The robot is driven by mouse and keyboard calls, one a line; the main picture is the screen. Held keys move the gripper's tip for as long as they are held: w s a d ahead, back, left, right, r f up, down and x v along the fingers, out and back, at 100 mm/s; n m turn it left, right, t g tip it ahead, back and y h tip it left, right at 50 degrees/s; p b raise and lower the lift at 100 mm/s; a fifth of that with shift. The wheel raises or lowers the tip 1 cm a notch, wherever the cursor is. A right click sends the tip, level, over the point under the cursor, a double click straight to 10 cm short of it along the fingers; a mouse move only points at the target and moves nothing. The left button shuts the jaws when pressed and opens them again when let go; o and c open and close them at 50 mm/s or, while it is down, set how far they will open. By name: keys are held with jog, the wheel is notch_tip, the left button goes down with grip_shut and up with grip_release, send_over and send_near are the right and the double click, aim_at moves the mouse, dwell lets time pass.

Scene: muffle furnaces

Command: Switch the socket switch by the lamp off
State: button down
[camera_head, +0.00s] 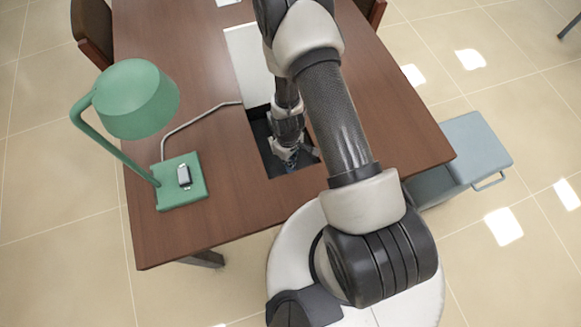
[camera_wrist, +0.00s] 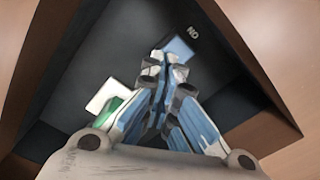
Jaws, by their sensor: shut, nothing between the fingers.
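The green lamp (camera_head: 130,98) stands on the left of the wooden table, with a small switch (camera_head: 184,176) on its base. A grey cable (camera_head: 200,118) runs from it towards a dark recess (camera_head: 272,160) in the tabletop. My gripper (camera_head: 292,160) is down in this recess, to the right of the lamp. In the wrist view my gripper (camera_wrist: 162,62) is shut and empty. Its tips are at or right beside a blue rectangular piece (camera_wrist: 181,49), marked "ON" upside down. The tips partly cover this piece, so I cannot tell its position or whether they touch.
A white panel (camera_head: 248,62) lies behind the recess. In the wrist view, the recess walls (camera_wrist: 236,45) surround my gripper, and a white and green piece (camera_wrist: 103,96) lies to its left, partly hidden. A blue-grey box (camera_head: 474,148) stands right of the table.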

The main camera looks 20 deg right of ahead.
notch_tip(320, 180, up, 12)
jog(key=p, duration=0.8)
jog(key=shift+p, duration=0.35)
dwell(0.3)
dwell(0.4)
notch_tip(320, 180, up, 27)
jog(key=w+m+t+b, duration=0.1)
jog(key=m+t+b, duration=0.1)
jog(key=m, duration=0.1)
jog(key=s+r+m+t+b, duration=0.1)
jog(key=s+r+m+t, duration=0.1)
jog(key=s+r, duration=1.1)
jog(key=s+m, duration=0.1)
jog(key=s, duration=0.2)
jog(key=shift+t+b, duration=0.3)
jog(key=shift+b, duration=0.05)
jog(key=c, duration=2.3)
grip_release()
jog(key=shift+r, duration=0.1)
